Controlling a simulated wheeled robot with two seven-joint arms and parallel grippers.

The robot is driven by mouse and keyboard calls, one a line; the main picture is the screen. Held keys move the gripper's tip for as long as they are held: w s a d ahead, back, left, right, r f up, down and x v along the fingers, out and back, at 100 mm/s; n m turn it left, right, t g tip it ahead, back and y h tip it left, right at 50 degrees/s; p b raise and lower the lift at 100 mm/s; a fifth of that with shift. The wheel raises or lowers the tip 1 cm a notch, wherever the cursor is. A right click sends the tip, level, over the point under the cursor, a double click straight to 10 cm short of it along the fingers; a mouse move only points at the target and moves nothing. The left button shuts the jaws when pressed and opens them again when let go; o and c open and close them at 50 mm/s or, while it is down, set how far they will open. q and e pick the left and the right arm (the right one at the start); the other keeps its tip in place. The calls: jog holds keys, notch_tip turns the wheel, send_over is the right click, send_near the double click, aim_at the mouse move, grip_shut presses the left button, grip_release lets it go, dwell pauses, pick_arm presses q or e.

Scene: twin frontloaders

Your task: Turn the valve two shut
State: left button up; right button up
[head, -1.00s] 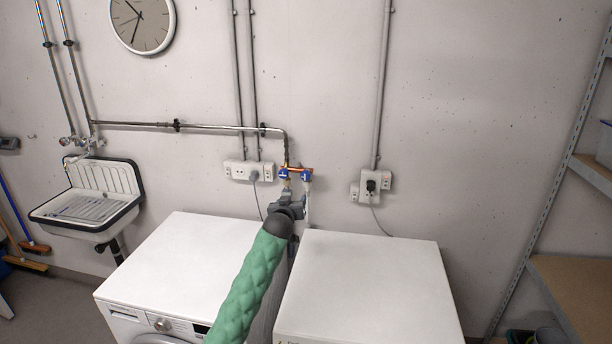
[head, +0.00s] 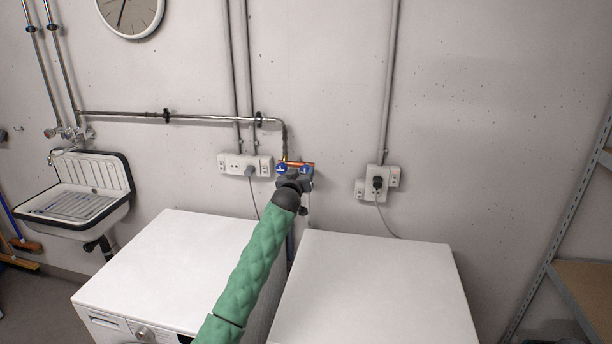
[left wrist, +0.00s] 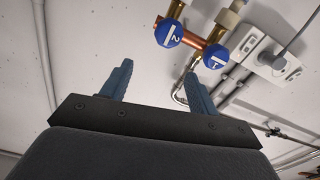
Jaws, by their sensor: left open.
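Valve two is a blue round knob marked 2 (left wrist: 168,33) on a brass fitting in the left wrist view, where the picture is turned over. A like knob marked 1 (left wrist: 215,57) sits beside it on the same copper pipe. In the head view the blue knobs show small on the wall, valve two (head: 304,170) on the right, just above my left gripper (head: 298,180). In the left wrist view my left gripper (left wrist: 158,70) has its two blue fingers apart with nothing between them. Both knobs lie beyond the fingertips, apart from them. My right gripper is out of view.
Two white washing machines (head: 165,260) (head: 375,290) stand below, with a narrow gap between them. Sockets with plugged cables (head: 245,166) (head: 378,183) flank the valves. A sink (head: 80,200) is at left, shelving (head: 580,210) at right.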

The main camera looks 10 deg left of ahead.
aim_at(305, 171)
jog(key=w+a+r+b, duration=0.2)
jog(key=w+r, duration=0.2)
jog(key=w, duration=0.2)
pick_arm(q)
jog(key=w+f+p, duration=0.1)
jog(key=w, duration=0.1)
jog(key=w+f, duration=0.1)
jog(key=w, duration=0.2)
jog(key=w+p, duration=0.1)
jog(key=w, duration=0.1)
jog(key=shift+w+d+f+p, duration=0.2)
jog(key=shift+f+p, duration=0.1)
jog(key=shift+f, duration=0.1)
jog(key=shift+w+f, duration=0.15)
jog(key=shift+w, duration=0.45)
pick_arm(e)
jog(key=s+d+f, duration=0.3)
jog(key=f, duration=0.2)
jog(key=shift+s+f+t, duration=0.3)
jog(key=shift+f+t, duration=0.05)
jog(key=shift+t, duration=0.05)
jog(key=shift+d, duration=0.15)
pick_arm(q)
jog(key=c, duration=1)
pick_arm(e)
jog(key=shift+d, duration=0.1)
